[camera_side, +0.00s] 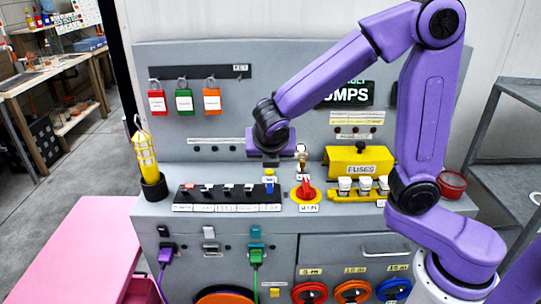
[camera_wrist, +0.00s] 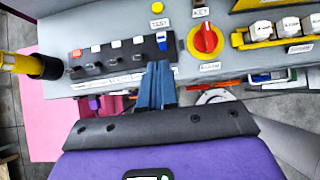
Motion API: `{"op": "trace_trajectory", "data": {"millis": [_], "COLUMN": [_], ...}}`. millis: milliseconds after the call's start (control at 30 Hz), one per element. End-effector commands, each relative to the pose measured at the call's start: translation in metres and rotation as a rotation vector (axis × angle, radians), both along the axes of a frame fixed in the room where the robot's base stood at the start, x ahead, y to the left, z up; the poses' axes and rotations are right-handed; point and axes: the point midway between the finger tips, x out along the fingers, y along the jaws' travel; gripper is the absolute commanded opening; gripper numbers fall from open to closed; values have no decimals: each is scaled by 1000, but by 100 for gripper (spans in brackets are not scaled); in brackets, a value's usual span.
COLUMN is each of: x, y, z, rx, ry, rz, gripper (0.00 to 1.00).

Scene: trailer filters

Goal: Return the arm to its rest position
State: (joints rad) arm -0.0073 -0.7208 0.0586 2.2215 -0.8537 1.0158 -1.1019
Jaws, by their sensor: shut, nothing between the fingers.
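My purple arm reaches over the grey control panel, with my gripper (camera_side: 270,162) pointing down above the right end of a black switch strip (camera_side: 222,196). In the wrist view my gripper's fingers (camera_wrist: 157,72) are together with nothing between them. They appear in front of the strip, near its blue switch (camera_wrist: 163,41); I cannot tell the exact gap. The strip's other switches are one red and several white.
Right of the strip are a red rotary knob (camera_side: 306,189) and a yellow fuse block (camera_side: 359,160) with white fuses. A yellow lamp (camera_side: 146,158) stands at left. Three coloured tags (camera_side: 184,100) hang at back. A pink table (camera_side: 75,250) is at lower left.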

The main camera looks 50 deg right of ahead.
Motion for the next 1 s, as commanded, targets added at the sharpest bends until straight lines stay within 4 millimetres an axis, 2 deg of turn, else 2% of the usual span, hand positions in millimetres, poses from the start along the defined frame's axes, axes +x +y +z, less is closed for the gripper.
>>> {"op": "trace_trajectory", "data": {"millis": [167, 267, 467, 700, 1000], "x": [-7, -22, -69, -134, -217], "y": [-2, -4, -11, -20, -30], "z": [-2, -5, -14, -24, -30], "rx": [41, 117, 324, 539, 718], "ry": [-5, -12, -16, 12, 81], "rz": [-34, -103, -324, -621, -1007], "gripper": [0, 0, 0, 0, 0]}}
